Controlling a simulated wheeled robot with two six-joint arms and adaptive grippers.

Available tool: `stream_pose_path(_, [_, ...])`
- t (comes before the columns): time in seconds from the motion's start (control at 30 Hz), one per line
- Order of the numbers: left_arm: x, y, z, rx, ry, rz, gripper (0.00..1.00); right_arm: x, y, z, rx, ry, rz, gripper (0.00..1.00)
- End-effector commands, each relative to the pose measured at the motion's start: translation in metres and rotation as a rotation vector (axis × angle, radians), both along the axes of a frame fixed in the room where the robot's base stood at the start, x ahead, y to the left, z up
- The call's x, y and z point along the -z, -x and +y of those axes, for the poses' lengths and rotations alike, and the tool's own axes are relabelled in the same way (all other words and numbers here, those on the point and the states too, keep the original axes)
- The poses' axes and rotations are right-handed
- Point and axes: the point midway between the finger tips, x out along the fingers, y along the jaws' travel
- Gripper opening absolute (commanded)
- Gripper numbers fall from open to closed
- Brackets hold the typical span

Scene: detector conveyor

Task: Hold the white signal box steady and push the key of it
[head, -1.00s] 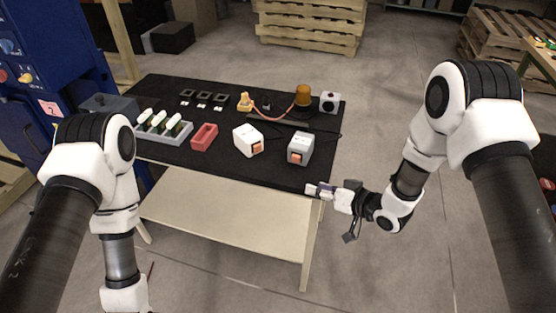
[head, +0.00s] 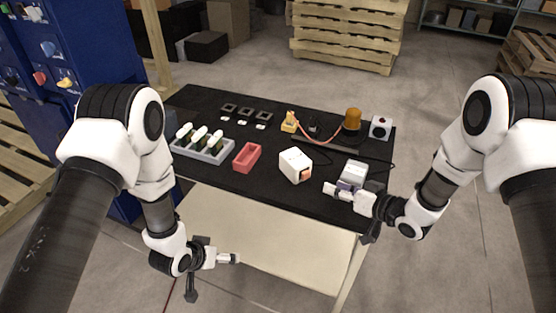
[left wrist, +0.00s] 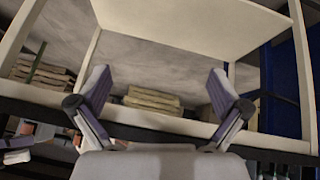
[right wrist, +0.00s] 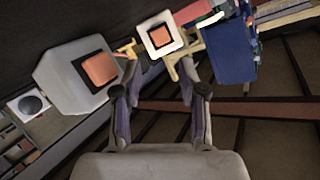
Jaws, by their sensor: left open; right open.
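The white signal box (head: 294,166) stands near the front edge of the black table, with an orange key on its right-front face. In the right wrist view, the white box (right wrist: 152,27) shows its orange key (right wrist: 161,36) beyond my fingertips. My right gripper (head: 336,189) is open at the table's front edge, right of the white box and in front of the grey box, partly hiding the latter. It shows open in the right wrist view (right wrist: 160,85), empty. My left gripper (head: 234,258) is low in front of the table, apart from the boxes. It shows open and empty in the left wrist view (left wrist: 158,88).
A grey box (head: 354,171) with an orange key (right wrist: 99,69) stands right of the white box. A red tray (head: 247,157) and a grey rack (head: 203,149) lie to the left.

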Motion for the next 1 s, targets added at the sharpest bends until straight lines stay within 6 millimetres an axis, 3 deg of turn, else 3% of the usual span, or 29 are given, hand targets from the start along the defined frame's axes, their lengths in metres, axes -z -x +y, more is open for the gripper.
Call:
stream_pose_path(0.03, [-0.018, -0.031, -0.009, 0.029, 0.021, -0.076, 1.0, 0.0, 0.0, 0.0, 0.0, 0.0, 0.0, 0.42])
stream_pose_path(0.2, [-0.091, -0.121, -0.047, 0.157, 0.099, -0.319, 1.0, 0.0, 0.0, 0.0, 0.0, 0.0, 0.0, 0.42])
stream_pose_path(0.3, [-0.129, -0.162, -0.078, 0.296, 0.141, -0.446, 1.0, 0.0, 0.0, 0.0, 0.0, 0.0, 0.0, 0.42])
stream_pose_path(0.43, [-0.16, -0.192, -0.119, 0.531, 0.174, -0.56, 1.0, 0.0, 0.0, 0.0, 0.0, 0.0, 0.0, 0.42])
stream_pose_path(0.63, [-0.174, -0.204, -0.142, 0.663, 0.178, -0.608, 1.0, 0.0, 0.0, 0.0, 0.0, 0.0, 0.0, 0.42])
stream_pose_path(1.0, [-0.15, -0.238, -0.186, 0.662, 0.178, -0.607, 1.0, 0.0, 0.0, 0.0, 0.0, 0.0, 0.0, 0.42])
